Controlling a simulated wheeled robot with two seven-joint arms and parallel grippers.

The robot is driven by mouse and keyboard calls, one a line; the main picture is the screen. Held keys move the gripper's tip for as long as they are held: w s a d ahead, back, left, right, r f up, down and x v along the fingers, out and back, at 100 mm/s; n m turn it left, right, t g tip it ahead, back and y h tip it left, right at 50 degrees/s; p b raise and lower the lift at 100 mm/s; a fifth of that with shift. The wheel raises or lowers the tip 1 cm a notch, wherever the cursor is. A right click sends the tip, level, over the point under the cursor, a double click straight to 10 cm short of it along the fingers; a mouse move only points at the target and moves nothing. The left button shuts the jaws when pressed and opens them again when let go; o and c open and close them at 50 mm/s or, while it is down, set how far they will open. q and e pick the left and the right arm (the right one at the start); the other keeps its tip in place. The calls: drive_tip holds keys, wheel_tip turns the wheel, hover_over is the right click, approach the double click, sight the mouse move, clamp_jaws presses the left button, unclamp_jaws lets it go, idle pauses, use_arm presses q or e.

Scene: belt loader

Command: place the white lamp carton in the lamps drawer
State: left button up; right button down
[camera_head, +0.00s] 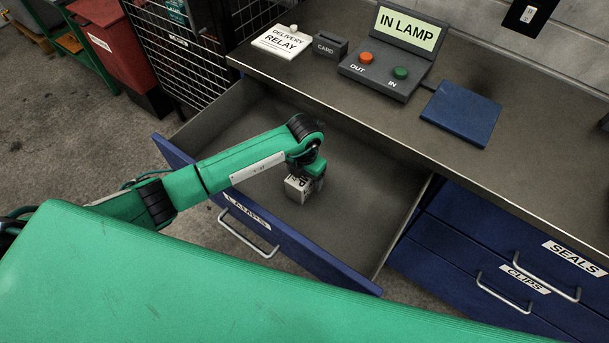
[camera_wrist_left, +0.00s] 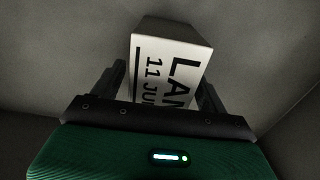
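The white lamp carton (camera_head: 297,188), with black print on its face, is inside the pulled-out lamps drawer (camera_head: 262,224). My left gripper (camera_head: 316,178) reaches down into the drawer at the carton. In the left wrist view the carton (camera_wrist_left: 170,75) stands between the two dark fingers (camera_wrist_left: 163,90), tilted in the picture. A narrow dark strip shows beside the left finger; whether the fingers press on the carton is unclear. I cannot tell whether the carton's underside touches the drawer floor. My right gripper is not in view.
Shut clips and seals drawers (camera_head: 500,250) are at the right. The drawer floor around the carton looks bare.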

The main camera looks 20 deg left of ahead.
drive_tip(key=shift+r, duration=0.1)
use_arm(q)
drive_tip(key=shift+r, duration=0.3)
wheel_tip(320, 180, up, 5)
drive_tip(key=shift+f+b, duration=0.15)
drive_tip(key=shift+b, duration=0.2)
wheel_tip(320, 180, up, 6)
drive_tip(key=shift+f+b, duration=0.1)
drive_tip(key=shift+b, duration=0.3)
drive_tip(key=shift+r, duration=0.65)
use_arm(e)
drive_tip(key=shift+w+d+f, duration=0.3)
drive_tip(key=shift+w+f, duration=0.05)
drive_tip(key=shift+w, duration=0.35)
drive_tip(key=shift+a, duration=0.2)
